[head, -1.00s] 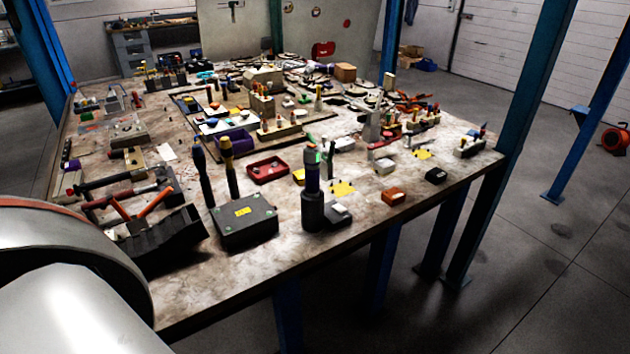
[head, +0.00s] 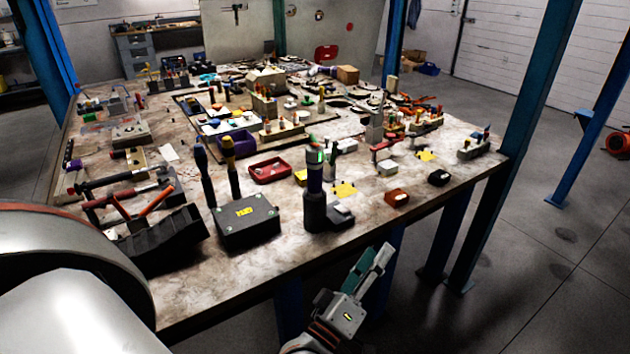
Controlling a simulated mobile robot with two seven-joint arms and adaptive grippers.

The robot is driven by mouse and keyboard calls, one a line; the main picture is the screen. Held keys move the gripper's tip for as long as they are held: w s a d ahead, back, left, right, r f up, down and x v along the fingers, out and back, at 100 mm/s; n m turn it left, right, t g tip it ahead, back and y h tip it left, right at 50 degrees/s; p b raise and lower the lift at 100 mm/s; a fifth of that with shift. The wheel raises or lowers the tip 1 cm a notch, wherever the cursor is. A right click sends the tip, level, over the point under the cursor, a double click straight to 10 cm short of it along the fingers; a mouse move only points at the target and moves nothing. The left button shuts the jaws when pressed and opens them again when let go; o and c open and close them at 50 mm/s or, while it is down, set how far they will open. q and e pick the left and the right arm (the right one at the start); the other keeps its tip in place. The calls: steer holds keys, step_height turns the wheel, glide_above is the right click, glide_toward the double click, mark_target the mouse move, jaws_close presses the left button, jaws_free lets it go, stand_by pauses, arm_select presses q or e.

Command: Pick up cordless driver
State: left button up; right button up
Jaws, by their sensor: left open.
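A tall dark upright tool with a purple band and a green-lit top (head: 315,190) stands near the table's front edge; it looks like the cordless driver, though I cannot be certain. A low dark block adjoins its base on the right. My left gripper (head: 377,257) is in front of the table's front edge, to the right of and nearer than this tool. Its fingers point up and to the right. It is open, empty and apart from the tool. My right gripper is not in view.
A black box with a yellow label (head: 246,222) stands left of the tool, with two upright handled tools behind it. A red tray (head: 270,170) lies behind, and a brown block (head: 396,198) to the right. Blue posts (head: 535,110) stand at the right.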

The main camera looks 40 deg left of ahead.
mark_target(318, 181)
arm_select(q)
steer(key=w+a+r+n+g+y, duration=0.1)
steer(key=w+a+r+n+y, duration=0.1)
steer(key=a+r+n+y, duration=0.6)
steer(key=w+a+r+n+y, duration=0.1)
steer(key=r+n+y, duration=0.2)
steer(key=n+y, duration=0.55)
steer(key=a+f+n+g, duration=0.1)
steer(key=a+n+g, duration=0.1)
steer(key=n, duration=0.4)
steer(key=w+a+f+n+g+b, duration=0.1)
steer(key=a+n+g, duration=0.1)
steer(key=n+g, duration=0.3)
steer(key=w+a+f+n+g+b, duration=0.1)
steer(key=n+g, duration=0.2)
steer(key=n, duration=0.6)
steer(key=shift+w+a+f+g+y, duration=0.1)
steer(key=shift+a+f+g+y, duration=0.15)
steer(key=shift+a+g, duration=0.15)
steer(key=shift+w+a+f+n, duration=0.25)
steer(key=shift+w+a+n, duration=0.4)
steer(key=shift+a, duration=0.25)
steer(key=x, duration=0.1)
steer(key=p+x, duration=0.1)
steer(key=x, duration=0.3)
steer(key=shift+s+a+r+p, duration=0.15)
steer(key=shift+s+r+p, duration=0.1)
steer(key=shift+p, duration=0.15)
steer(key=shift+w+a+f, duration=0.1)
steer(key=shift+w+a, duration=0.15)
